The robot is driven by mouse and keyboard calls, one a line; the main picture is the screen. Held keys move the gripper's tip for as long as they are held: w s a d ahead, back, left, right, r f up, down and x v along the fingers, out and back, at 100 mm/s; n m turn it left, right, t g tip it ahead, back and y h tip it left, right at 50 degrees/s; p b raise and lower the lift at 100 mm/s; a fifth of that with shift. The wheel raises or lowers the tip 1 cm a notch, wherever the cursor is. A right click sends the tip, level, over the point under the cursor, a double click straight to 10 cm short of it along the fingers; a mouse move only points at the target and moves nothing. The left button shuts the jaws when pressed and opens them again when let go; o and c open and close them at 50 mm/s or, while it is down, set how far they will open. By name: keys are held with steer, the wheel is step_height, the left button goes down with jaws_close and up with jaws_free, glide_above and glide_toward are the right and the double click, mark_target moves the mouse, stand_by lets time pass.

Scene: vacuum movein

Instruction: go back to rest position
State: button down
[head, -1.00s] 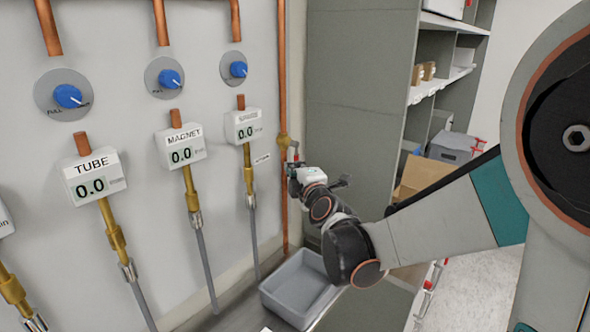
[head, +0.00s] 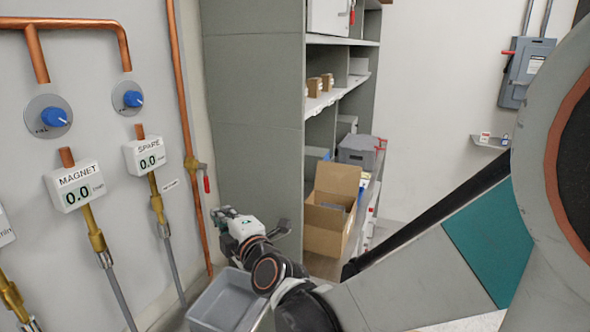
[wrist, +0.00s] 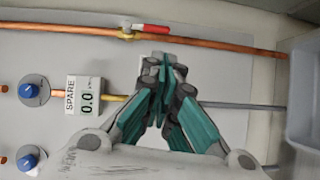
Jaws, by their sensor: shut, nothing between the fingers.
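My gripper (wrist: 164,66) is shut and empty; its fingertips meet in the wrist view. In the head view my gripper (head: 222,215) is beside the copper pipe at the wall's right end, above the grey bin. A red-handled valve (head: 207,184) on that pipe is close to it. The valve's red handle also shows in the wrist view (wrist: 155,29), beyond the fingertips. No contact between the fingers and the valve can be made out.
The SPARE meter (head: 148,156) and MAGNET meter (head: 75,186) both read 0.0. A grey bin (head: 228,300) stands below my gripper. An open cardboard box (head: 326,226) and a grey shelf unit (head: 255,120) stand to the right. A grey electrical box (head: 523,75) hangs on the far wall.

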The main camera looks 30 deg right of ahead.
steer(key=s+f+m+g, duration=0.4)
steer(key=s+m, duration=0.4)
steer(key=s, duration=0.3)
steer(key=s+f+m+g+h, duration=0.1)
steer(key=s+f+m+g, duration=0.3)
steer(key=s+m, duration=0.5)
steer(key=s+g, duration=0.2)
steer(key=s, duration=0.1)
steer(key=shift+d+b, duration=0.3)
steer(key=shift+d, duration=0.1)
steer(key=shift+a, duration=0.1)
